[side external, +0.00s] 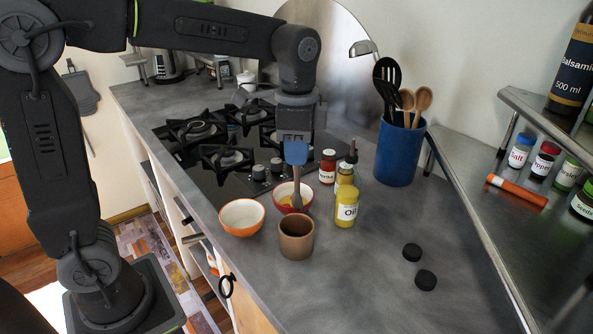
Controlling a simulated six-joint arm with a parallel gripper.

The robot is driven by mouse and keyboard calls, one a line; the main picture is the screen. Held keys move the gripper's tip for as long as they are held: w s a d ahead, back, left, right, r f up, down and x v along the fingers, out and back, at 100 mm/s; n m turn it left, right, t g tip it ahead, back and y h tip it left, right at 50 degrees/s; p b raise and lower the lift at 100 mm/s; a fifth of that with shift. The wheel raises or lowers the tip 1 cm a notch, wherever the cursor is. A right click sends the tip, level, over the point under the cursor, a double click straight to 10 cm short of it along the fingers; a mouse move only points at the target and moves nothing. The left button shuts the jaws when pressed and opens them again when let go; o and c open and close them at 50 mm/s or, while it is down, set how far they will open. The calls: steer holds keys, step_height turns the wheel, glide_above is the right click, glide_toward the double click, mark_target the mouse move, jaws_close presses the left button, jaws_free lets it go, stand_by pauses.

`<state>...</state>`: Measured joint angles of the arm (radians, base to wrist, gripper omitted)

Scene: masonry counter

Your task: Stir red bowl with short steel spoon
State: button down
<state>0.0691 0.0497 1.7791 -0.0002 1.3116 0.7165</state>
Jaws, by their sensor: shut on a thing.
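The red bowl (281,203) stands on the counter behind a brown cup, with yellowish contents inside. My gripper (294,138) is directly above the bowl, pointing down and shut.
A brown cup (296,240) stands in front of the red bowl, an orange-and-white bowl (242,229) to its left. A yellow oil bottle (346,208) and small bottles stand close on the right. A blue utensil crock (398,153) and stove (220,150) are behind. The right front counter is mostly clear.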

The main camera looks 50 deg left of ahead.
steer(key=w+a, duration=0.7)
steer(key=a, duration=0.3)
step_height(320, 180, down, 9)
steer(key=shift+s, duration=0.2)
stand_by(0.5)
steer(key=shift+f, duration=0.1)
